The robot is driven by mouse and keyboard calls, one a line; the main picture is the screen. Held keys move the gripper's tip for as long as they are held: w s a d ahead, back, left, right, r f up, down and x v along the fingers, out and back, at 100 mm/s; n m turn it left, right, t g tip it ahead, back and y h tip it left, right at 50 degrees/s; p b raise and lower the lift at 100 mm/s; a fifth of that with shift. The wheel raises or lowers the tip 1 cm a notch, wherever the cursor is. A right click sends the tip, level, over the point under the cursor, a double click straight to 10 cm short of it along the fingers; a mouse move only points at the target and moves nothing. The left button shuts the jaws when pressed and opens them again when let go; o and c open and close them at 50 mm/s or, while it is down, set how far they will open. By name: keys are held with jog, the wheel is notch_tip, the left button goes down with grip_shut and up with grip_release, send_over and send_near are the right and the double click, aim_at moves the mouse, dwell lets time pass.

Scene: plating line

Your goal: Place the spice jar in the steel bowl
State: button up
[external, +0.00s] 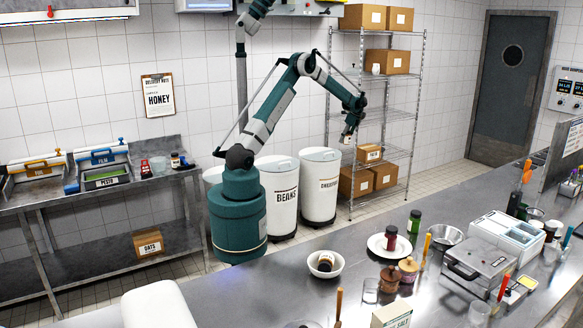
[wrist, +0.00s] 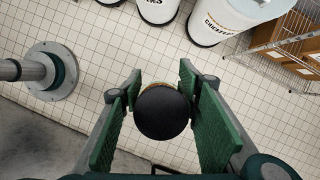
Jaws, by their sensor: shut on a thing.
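My gripper (external: 348,136) is raised in the air behind the counter, in front of the wire shelf. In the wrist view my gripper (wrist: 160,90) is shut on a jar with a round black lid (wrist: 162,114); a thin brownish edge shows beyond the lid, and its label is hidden. The steel bowl (external: 443,237) stands on the counter, to the right of and lower than my gripper, well apart from it. No item shows in the bowl.
A white plate (external: 373,245) bears a red jar (external: 391,238). A green jar (external: 414,222) stands between plate and steel bowl. A white bowl (external: 314,268) holds another dark-lidded jar (external: 325,262). Wooden-lidded pots (external: 408,267) and a grey-lidded container (external: 478,266) crowd the front.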

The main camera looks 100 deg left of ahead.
jog(key=w+d+r+m+t+y, duration=0.15)
jog(key=w+d+m, duration=0.65)
jog(key=w+d, duration=3.6)
jog(key=w+d+m+t+y, duration=0.15)
jog(key=w+d, duration=0.35)
jog(key=d, duration=0.9)
jog(key=w+d+m+t, duration=0.15)
jog(key=w+d, duration=0.25)
jog(key=d, duration=1.1)
jog(key=d+r+m, duration=0.1)
jog(key=d+m, duration=0.3)
jog(key=d, duration=2.3)
jog(key=shift+w+d+r+t+h+p, duration=0.2)
jog(key=shift+d+r+t+h+p, duration=0.15)
jog(key=shift+p, duration=0.1)
jog(key=shift+f, duration=0.1)
notch_tip(320, 180, down, 6)
jog(key=shift+f, duration=0.2)
